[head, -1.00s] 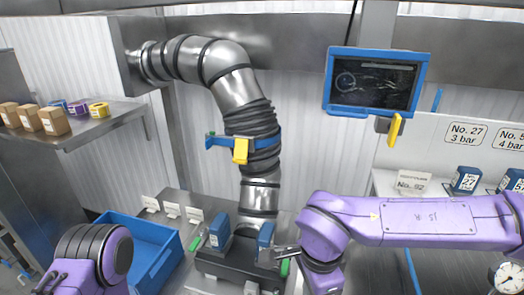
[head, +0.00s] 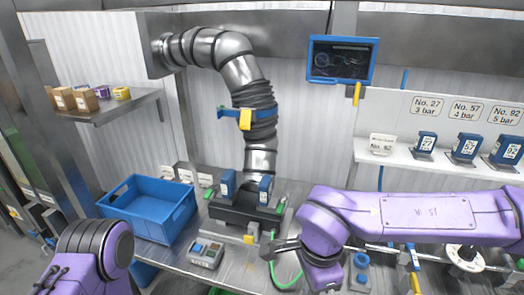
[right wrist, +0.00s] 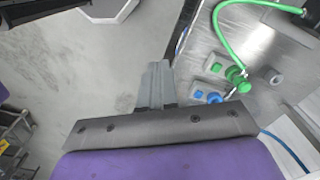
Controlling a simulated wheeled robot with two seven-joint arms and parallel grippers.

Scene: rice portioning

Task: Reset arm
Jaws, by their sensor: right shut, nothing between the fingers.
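My right gripper (right wrist: 156,85) shows in the right wrist view with its fingers together and nothing between them. It points over bare grey floor, beside the metal table's edge. My left arm (head: 92,255) shows only as a purple and grey joint at the lower left. My left gripper is out of view.
A blue bin (head: 150,209) stands on the left of the metal bench. A black-based station (head: 238,215) sits under a steel duct. A grey control box (head: 206,254) is in front. Blue numbered blocks (head: 465,148) stand on the right shelf. Green and blue fittings (right wrist: 237,77) lie near my right gripper.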

